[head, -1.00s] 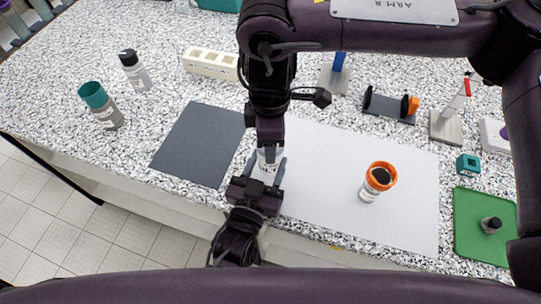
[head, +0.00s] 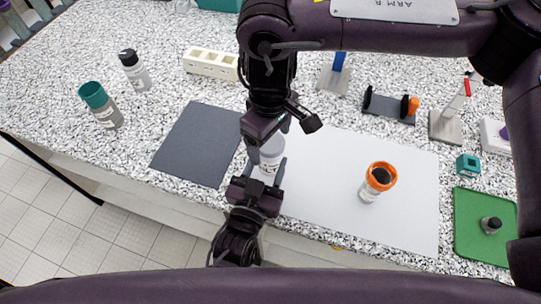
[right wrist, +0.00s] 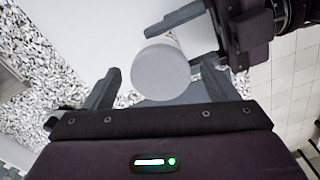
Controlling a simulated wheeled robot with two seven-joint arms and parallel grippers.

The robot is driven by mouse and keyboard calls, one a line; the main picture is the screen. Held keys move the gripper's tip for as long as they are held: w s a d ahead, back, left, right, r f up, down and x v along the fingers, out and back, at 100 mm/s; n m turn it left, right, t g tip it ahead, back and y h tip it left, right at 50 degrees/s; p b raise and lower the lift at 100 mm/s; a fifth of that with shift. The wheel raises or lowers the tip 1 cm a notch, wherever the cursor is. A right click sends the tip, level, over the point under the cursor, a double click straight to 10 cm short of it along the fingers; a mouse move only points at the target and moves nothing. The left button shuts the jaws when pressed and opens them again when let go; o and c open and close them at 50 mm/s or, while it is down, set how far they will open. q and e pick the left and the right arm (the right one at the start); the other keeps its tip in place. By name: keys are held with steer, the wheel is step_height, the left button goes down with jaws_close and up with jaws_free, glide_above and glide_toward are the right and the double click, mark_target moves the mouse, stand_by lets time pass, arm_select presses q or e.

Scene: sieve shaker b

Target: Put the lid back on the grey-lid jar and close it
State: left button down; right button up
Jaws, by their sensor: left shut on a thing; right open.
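The grey-lid jar (head: 271,157) stands upright at the left edge of the white mat, partly hidden by the grippers. My left gripper (head: 269,172) is shut around its body from the front. The grey lid (right wrist: 160,70) shows in the right wrist view as a round grey disc on top of the jar's pale body. I cannot tell whether it is screwed down. My right gripper (head: 268,132) is directly above the jar, open, and hides the lid in the head view. In the right wrist view its jaws (right wrist: 160,82) are spread near the lid.
A jar with an orange rim (head: 380,176) stands on the white mat (head: 320,205). A dark mat (head: 195,145) lies to the left, bare. Teal-topped (head: 102,106) and black-topped (head: 135,72) bottles stand further left.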

step_height(320, 180, up, 12)
stand_by(0.4)
arm_select(q)
steer(key=c, duration=0.6)
jaws_free()
steer(key=b+v, duration=0.1)
steer(key=v, duration=0.5)
steer(key=shift+s+a+f+b, duration=0.1)
steer(key=shift+s+b, duration=0.2)
steer(key=shift+s, duration=0.1)
steer(key=shift+s+a, duration=0.15)
steer(key=shift+s, duration=0.3)
arm_select(e)
steer(key=shift+f, duration=0.9)
